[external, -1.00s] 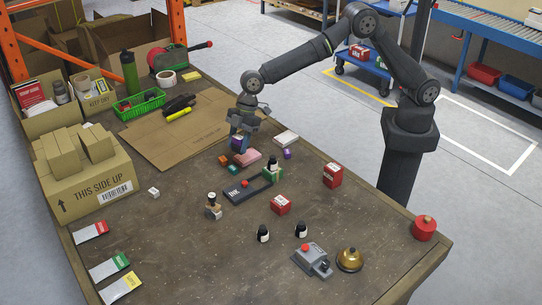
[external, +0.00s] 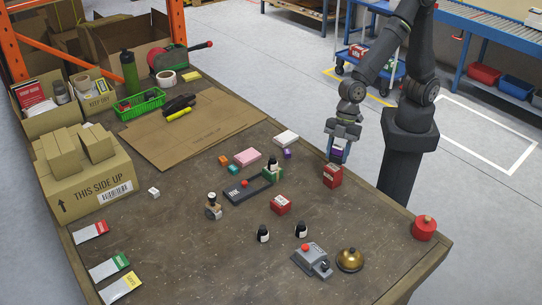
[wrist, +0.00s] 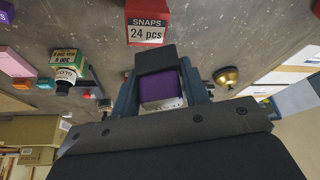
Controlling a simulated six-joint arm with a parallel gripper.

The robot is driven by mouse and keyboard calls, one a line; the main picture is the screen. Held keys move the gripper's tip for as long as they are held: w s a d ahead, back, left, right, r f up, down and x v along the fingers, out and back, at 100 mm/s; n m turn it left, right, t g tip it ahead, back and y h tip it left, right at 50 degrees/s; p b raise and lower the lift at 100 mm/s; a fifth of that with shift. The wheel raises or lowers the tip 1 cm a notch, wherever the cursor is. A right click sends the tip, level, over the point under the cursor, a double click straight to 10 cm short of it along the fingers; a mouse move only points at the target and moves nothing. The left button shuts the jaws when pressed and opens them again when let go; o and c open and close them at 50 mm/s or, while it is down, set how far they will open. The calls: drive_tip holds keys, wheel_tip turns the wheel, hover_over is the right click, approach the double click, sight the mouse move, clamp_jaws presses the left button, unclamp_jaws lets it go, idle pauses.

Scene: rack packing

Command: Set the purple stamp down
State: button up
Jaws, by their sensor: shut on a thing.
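The purple stamp (wrist: 160,92) is between the fingers of my gripper (external: 338,154), which is shut on it. In the external view the stamp's purple side (external: 337,153) shows just above a red box (external: 332,177). In the wrist view the red box (wrist: 147,24) reads "SNAPS 24 pcs" and lies just beyond the fingertips. I cannot tell for sure whether the stamp is apart from the box or touches it.
A pink block (external: 247,157), a white block (external: 286,139) and a small purple block (external: 287,154) lie left of the gripper. A second red box (external: 280,204), dark bottles (external: 263,234) and a brass bell (external: 349,259) stand nearer.

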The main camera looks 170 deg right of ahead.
drive_tip(key=w+a+f, duration=0.1)
drive_tip(key=w+f, duration=0.1)
drive_tip(key=w, duration=0.1)
drive_tip(key=w+a+f, duration=0.2)
drive_tip(key=w, duration=0.1)
drive_tip(key=w+a+f, duration=0.2)
drive_tip(key=w+f, duration=0.1)
drive_tip(key=w, duration=0.1)
drive_tip(key=shift+a, duration=0.25)
drive_tip(key=shift+f, duration=1.95)
drive_tip(key=shift+f, duration=0.1)
drive_tip(key=o, duration=1)
drive_tip(key=v, duration=1.2)
